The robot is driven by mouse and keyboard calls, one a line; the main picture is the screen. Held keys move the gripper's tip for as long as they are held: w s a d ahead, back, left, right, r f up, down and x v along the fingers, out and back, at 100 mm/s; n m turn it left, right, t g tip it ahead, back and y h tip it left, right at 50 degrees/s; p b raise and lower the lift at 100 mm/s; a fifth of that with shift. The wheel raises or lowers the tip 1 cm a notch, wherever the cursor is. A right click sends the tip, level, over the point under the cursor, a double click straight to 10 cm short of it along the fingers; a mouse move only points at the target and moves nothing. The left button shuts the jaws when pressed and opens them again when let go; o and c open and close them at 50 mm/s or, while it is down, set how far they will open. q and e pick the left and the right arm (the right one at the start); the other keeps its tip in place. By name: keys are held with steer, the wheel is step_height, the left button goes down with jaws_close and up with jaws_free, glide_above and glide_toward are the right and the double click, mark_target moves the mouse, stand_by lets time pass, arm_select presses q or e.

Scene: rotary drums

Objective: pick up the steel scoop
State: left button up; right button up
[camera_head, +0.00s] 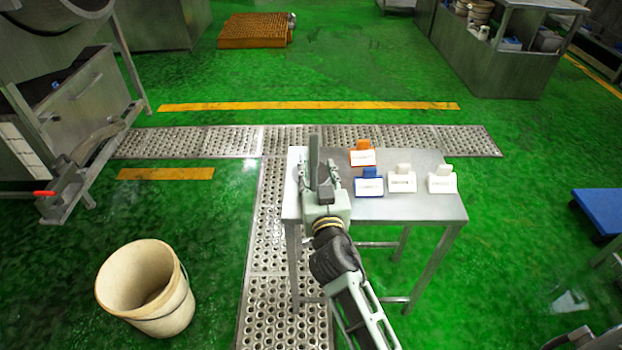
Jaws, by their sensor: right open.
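My right gripper (317,172) is over the left end of the small steel table (400,212), with its fingers apart. A narrow dark grey piece (314,152) shows between and beyond the fingers. It may be part of the steel scoop, but I cannot tell for sure. The gripper hides much of that end of the table, and I cannot tell whether it touches the piece. My left gripper is not in view.
To the gripper's right on the table are an orange piece (362,154), a blue piece (369,184) and two white pieces (402,180) (441,180). A cream bucket (147,290) stands on the floor at left. The table's front right is bare.

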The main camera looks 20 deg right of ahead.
mark_target(314, 149)
steer(key=shift+w+d+r, duration=0.15)
steer(key=shift+w+r, duration=0.05)
steer(key=shift+r, duration=0.5)
steer(key=shift+w+r, duration=0.2)
steer(key=shift+w, duration=0.1)
steer(key=w, duration=0.1)
steer(key=w+p, duration=0.1)
steer(key=w, duration=0.3)
steer(key=shift+w+d+p, duration=0.1)
steer(key=shift+d+p, duration=0.25)
steer(key=shift+w+d+f, duration=0.1)
steer(key=shift+w+d, duration=0.05)
steer(key=shift+w, duration=0.45)
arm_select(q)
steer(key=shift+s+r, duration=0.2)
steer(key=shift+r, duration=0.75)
arm_select(e)
steer(key=shift+c, duration=0.3)
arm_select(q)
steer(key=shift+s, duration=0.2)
arm_select(e)
jaws_close()
